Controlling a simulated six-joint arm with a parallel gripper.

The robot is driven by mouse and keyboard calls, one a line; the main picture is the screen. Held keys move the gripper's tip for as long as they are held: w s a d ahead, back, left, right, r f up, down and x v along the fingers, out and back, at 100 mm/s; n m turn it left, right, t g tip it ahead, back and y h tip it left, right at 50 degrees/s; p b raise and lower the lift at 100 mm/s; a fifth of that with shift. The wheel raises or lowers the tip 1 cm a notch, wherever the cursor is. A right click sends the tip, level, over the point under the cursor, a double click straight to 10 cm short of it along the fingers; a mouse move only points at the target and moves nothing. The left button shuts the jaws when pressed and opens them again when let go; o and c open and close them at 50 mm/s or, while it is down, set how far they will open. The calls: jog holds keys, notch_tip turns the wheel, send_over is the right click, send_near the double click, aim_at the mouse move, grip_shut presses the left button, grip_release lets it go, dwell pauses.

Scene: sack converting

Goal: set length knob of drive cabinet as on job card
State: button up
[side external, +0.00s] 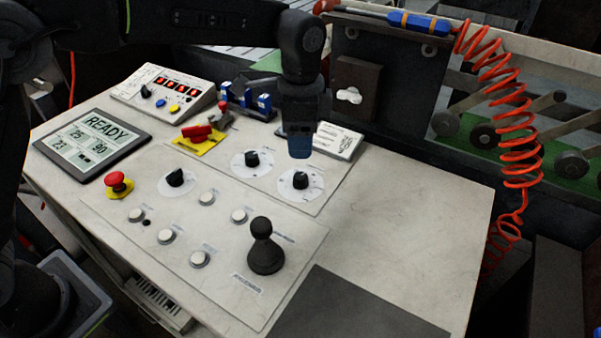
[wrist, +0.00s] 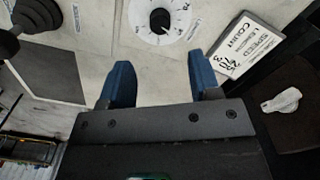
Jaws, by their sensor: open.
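The cabinet's sloped panel carries three black knobs on white dials: a left one (side external: 175,178), a middle one (side external: 252,159) and a right one (side external: 301,181). Their labels are too small to read, so I cannot tell which is length. My gripper (side external: 300,150) hangs just above and behind the right knob, apart from it. In the wrist view its blue fingers (wrist: 161,78) are spread and empty, with one dial knob (wrist: 160,20) ahead of them. The job card (side external: 340,141) lies behind the gripper; it also shows in the wrist view (wrist: 243,48), with print only partly legible.
A black joystick (side external: 264,248) stands at the front, near several white buttons (side external: 199,259). A red emergency button (side external: 116,182), a red-handled switch (side external: 198,133) and a READY display (side external: 92,145) are left. A dark upright panel (side external: 385,85) rises behind. The right tabletop (side external: 425,210) is clear.

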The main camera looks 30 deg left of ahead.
aim_at(300, 176)
notch_tip(300, 176, down, 10)
jog(key=shift+r, duration=0.25)
jog(key=c, duration=0.9)
